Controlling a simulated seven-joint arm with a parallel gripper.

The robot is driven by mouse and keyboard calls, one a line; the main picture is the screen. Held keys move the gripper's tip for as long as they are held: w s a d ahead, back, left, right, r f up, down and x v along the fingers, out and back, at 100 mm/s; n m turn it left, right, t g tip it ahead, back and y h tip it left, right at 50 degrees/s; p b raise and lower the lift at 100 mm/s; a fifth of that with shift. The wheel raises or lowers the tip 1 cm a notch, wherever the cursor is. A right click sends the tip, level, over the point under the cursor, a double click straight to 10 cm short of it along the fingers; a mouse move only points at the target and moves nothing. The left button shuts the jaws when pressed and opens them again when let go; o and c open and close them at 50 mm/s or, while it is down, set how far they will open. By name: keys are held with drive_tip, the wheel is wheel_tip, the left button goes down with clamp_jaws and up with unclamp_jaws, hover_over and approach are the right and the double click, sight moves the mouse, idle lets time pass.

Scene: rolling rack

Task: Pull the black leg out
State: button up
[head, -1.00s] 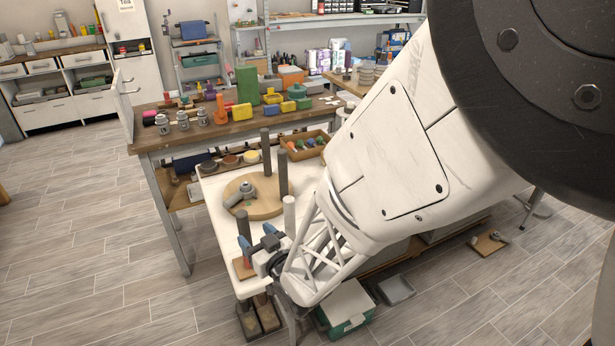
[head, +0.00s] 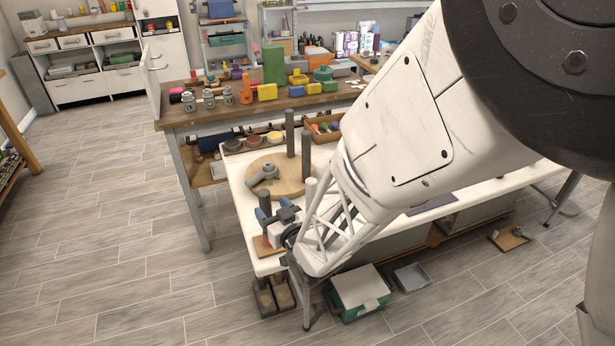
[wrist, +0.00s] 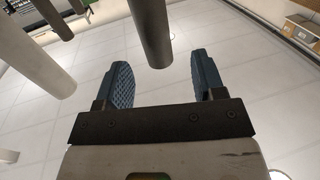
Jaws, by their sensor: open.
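Several upright posts stand on the white table. Two dark ones, at the back (head: 290,132) and by the wooden disc (head: 306,155), look tallest. A shorter grey post (head: 265,200) stands just behind my gripper (head: 273,211), and a lighter one (head: 311,188) is to its right. My gripper is open, with blue fingers, at the table's near left corner. In the wrist view, a dark post (wrist: 152,30) ends near the gap between the fingertips (wrist: 163,77); no contact shows. Which post is the black leg I cannot tell for sure.
A round wooden disc (head: 293,182) with a grey fitting lies on the white table (head: 237,180). A wooden bench (head: 213,115) with colourful blocks stands behind. In the wrist view, a pale post (wrist: 35,60) is close on the left.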

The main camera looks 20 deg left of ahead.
sight(267, 203)
drive_tip(key=shift+x, duration=2.6)
drive_tip(key=shift+d+f, duration=0.1)
drive_tip(key=shift+c, duration=0.2)
clamp_jaws()
